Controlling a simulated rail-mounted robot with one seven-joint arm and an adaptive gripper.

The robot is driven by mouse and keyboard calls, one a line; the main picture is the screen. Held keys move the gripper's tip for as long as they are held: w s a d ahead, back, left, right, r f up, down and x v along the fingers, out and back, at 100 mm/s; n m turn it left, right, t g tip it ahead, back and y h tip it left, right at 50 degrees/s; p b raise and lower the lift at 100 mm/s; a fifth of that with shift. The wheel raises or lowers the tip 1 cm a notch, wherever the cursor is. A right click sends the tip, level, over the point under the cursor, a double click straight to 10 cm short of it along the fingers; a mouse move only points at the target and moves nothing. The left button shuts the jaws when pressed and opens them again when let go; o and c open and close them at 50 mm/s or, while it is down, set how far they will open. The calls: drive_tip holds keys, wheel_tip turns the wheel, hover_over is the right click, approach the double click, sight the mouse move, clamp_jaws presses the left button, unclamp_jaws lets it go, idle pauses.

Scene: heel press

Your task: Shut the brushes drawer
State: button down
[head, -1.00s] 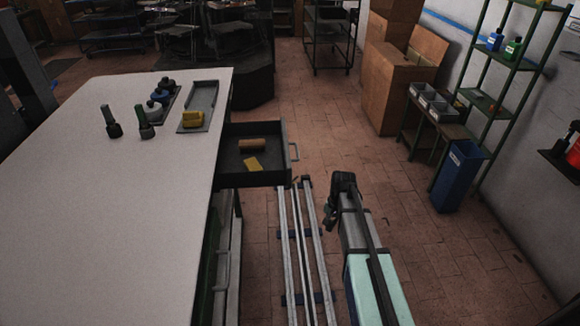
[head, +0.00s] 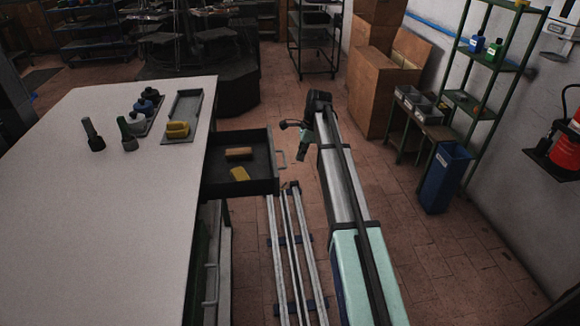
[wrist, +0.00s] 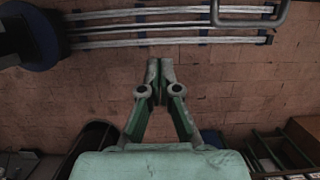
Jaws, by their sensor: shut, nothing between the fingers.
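The open drawer (head: 242,188) is dark grey and sticks out from the right side of the white-topped bench in the head view. It holds a brown cylindrical piece (head: 238,153) and a yellow piece (head: 240,173). Its bar handle (head: 281,161) is on the right-hand front. A grey bar loop, apparently this handle, shows at the top right of the wrist view (wrist: 252,22). My gripper (head: 302,152) is right of the drawer, apart from the handle. In the wrist view my gripper (wrist: 160,66) has its fingertips together, empty, over the tiled floor.
Floor rails (head: 290,250) run below the drawer. A blue bin (head: 443,176) and a green shelf rack (head: 483,95) stand right. Tiled floor between is clear.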

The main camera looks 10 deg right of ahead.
drive_tip(key=a+f+p, duration=0.3)
drive_tip(key=a+f, duration=0.3)
drive_tip(key=f, duration=0.3)
drive_tip(key=shift+w+a+f+p, duration=0.15)
drive_tip(key=shift+a+p, duration=0.05)
drive_tip(key=shift+p, duration=0.2)
drive_tip(key=shift+a, duration=0.1)
